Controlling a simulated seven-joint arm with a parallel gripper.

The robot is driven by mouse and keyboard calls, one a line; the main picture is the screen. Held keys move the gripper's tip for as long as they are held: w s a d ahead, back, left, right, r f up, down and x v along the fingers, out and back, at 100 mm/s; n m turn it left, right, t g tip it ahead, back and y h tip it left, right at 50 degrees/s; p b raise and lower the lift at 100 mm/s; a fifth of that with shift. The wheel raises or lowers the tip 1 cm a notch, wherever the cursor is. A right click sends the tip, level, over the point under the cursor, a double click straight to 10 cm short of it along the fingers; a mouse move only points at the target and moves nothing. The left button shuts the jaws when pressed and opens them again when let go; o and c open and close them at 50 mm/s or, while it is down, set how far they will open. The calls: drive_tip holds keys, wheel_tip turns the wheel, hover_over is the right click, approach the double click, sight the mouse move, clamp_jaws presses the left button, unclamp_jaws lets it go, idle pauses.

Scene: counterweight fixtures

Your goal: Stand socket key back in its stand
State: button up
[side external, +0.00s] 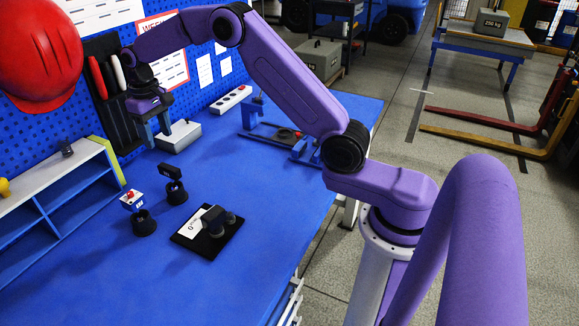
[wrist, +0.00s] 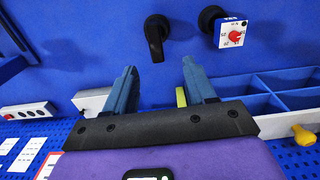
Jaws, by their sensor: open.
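My gripper (side external: 158,132) is open and empty, raised over the back of the blue bench; in the wrist view its two fingers (wrist: 159,72) are spread with nothing between them. A black cone-based piece with an angled black head (side external: 173,188) stands in front of it, apart from the fingers; the wrist view also shows it (wrist: 157,40). Beside it is a second black cone-shaped base (side external: 144,225) with a white block with a red dial (wrist: 232,35) next to or on it. I cannot tell for certain which piece is the socket key or its stand.
A black plate (side external: 186,240) with a white label and dark rounded parts lies nearer the front. A blue shelf unit (side external: 75,187) stands at left, a grey box (side external: 180,136) and power strip (side external: 231,99) at the back. A blue fixture (side external: 262,128) is farther right. Bench front is clear.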

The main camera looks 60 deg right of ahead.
drive_tip(key=s+a+r+n, duration=0.3)
drive_tip(key=s+a, duration=0.2)
drive_tip(key=s, duration=0.5)
drive_tip(key=s+a+r+n, duration=0.25)
drive_tip(key=s+a, duration=0.25)
drive_tip(key=s, duration=0.6)
drive_tip(key=s+d+f+n, duration=0.1)
drive_tip(key=s+d+n, duration=0.2)
drive_tip(key=s, duration=0.8)
drive_tip(key=s+d+f+n, duration=0.1)
drive_tip(key=s+d+n, duration=0.2)
drive_tip(key=s, duration=0.9)
drive_tip(key=shift+s+d+f+n, duration=0.25)
drive_tip(key=shift+d+n, duration=0.1)
drive_tip(key=shift+d, duration=0.45)
